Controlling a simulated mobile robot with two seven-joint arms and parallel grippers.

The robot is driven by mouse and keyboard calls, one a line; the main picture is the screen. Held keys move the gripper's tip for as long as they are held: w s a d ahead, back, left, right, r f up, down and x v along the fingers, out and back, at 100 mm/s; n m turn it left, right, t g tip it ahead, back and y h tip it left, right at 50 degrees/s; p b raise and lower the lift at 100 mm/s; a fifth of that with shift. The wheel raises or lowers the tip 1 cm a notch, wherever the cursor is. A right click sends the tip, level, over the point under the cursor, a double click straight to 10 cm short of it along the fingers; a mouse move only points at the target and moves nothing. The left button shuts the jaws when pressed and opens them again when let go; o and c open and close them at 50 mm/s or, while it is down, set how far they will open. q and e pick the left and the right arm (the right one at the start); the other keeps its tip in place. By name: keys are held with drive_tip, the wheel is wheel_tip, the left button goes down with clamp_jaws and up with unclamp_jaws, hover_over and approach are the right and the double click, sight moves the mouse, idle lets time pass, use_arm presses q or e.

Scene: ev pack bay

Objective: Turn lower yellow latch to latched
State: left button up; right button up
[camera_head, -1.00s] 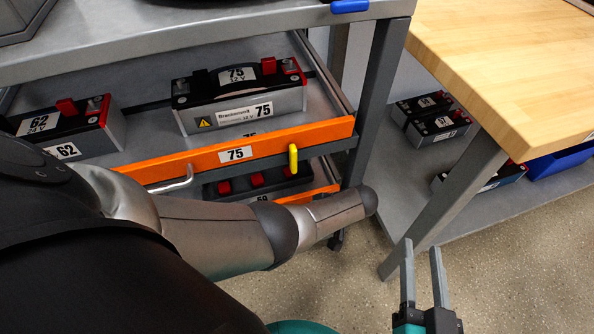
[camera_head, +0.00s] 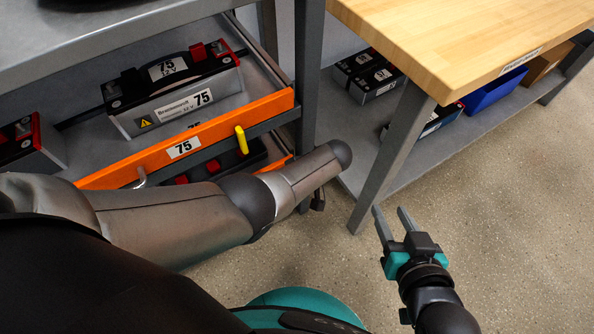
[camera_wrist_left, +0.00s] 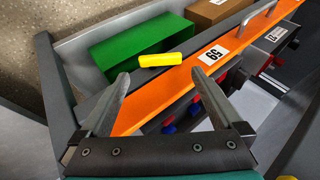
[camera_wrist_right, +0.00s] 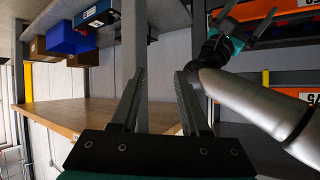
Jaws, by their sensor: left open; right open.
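In the left wrist view, a yellow latch (camera_wrist_left: 160,59) lies at the edge of the orange drawer front marked 59 (camera_wrist_left: 180,87). My left gripper (camera_wrist_left: 162,75) is open. Its fingertips appear on either side of the latch in the picture, with nothing between them; I cannot tell the remaining gap. In the head view my left arm hides this gripper and the lower latch. Another yellow latch (camera_head: 241,140) sits on the orange front marked 75 (camera_head: 185,147), above. My right gripper (camera_head: 390,210) is open and empty over the floor, right of the rack.
A large battery marked 75 (camera_head: 175,95) stands in the upper drawer. A wooden-topped table (camera_head: 440,40) is at the right, with a blue bin (camera_head: 495,90) below. A green box (camera_wrist_left: 140,45) shows beyond the lower latch. Floor at the right is clear.

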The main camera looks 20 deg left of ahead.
use_arm(q)
drive_tip(key=p+v, duration=0.3)
drive_tip(key=v, duration=0.6)
drive_tip(key=shift+d+r, duration=0.15)
use_arm(e)
drive_tip(key=s+d+g+h, duration=0.3)
drive_tip(key=s+d+g, duration=0.1)
drive_tip(key=d+g, duration=0.1)
drive_tip(key=shift+s+d, duration=0.35)
drive_tip(key=shift+d, duration=0.5)
